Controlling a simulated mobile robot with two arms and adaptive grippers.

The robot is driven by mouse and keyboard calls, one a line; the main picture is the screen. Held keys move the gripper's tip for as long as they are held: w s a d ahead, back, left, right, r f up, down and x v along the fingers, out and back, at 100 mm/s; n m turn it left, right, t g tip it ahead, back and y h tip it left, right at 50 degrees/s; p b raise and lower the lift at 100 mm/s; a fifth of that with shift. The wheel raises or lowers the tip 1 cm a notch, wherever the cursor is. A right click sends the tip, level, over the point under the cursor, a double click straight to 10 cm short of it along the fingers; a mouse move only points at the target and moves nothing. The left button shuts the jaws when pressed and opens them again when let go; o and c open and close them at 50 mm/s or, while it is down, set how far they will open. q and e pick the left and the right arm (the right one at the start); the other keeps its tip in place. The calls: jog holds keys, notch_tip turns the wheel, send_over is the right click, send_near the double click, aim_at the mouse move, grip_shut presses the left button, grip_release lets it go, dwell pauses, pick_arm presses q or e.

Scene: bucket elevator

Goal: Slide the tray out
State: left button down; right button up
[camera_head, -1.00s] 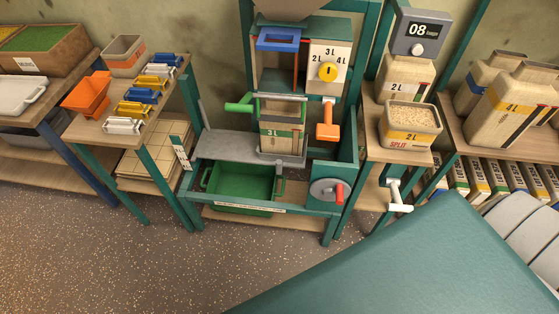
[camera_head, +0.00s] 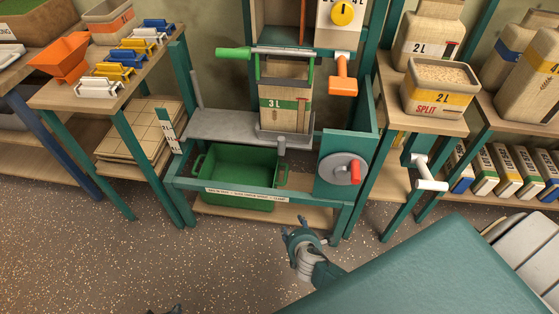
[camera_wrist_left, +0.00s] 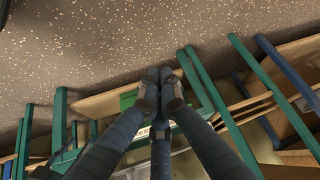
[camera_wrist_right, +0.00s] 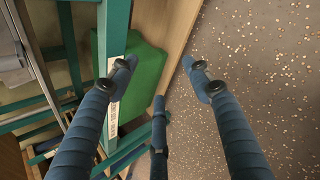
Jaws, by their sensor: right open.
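The green tray (camera_head: 236,172) sits low in the teal frame, under a grey shelf, with a handle at each end. Its green side also shows in the right wrist view (camera_wrist_right: 150,75) and a small part in the left wrist view (camera_wrist_left: 128,98). My right gripper (camera_head: 298,228) is in front of the frame, below and right of the tray, open, empty and apart from it. My left gripper (camera_head: 166,309) shows only as a dark tip at the bottom edge; in the left wrist view its fingertips (camera_wrist_left: 165,76) are together with nothing visible between them.
A 3L bucket (camera_head: 285,95) stands on the grey shelf (camera_head: 215,126) above the tray. A crank wheel (camera_head: 340,168) with a red handle is right of the tray. A labelled teal bar (camera_head: 245,193) crosses the tray's front. The floor in front is clear.

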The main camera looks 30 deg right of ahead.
jog(key=w+r+n+t+h+b, duration=0.1)
jog(key=w+r+n+t+b, duration=0.25)
jog(key=w+b, duration=0.35)
jog(key=n+t+h+b, duration=0.3)
jog(key=n+t+b, duration=0.2)
jog(key=n+b, duration=0.2)
send_near(280, 145)
jog(key=shift+g, duration=0.25)
jog(key=b+x, duration=0.1)
jog(key=x, duration=0.5)
jog(key=b+x, duration=0.1)
jog(key=x, duration=0.3)
jog(key=shift+w+b, duration=0.3)
pick_arm(q)
jog(key=w+d+r+t+h, duration=0.1)
jog(key=w+r+t, duration=0.2)
jog(key=r, duration=0.6)
jog(key=w+d+r+t+h, duration=0.1)
jog(key=w+r+t, duration=0.3)
jog(key=r, duration=0.5)
jog(key=w+d+r+t+h, duration=0.1)
jog(key=w+d+r+t, duration=0.1)
jog(key=r, duration=0.6)
jog(key=shift+w+d+r+t, duration=0.35)
jog(key=shift+w+t, duration=0.4)
jog(key=shift+t, duration=0.45)
pick_arm(e)
jog(key=shift+w+d+r, duration=0.1)
jog(key=shift+w+d, duration=0.05)
jog(key=shift+w, duration=0.1)
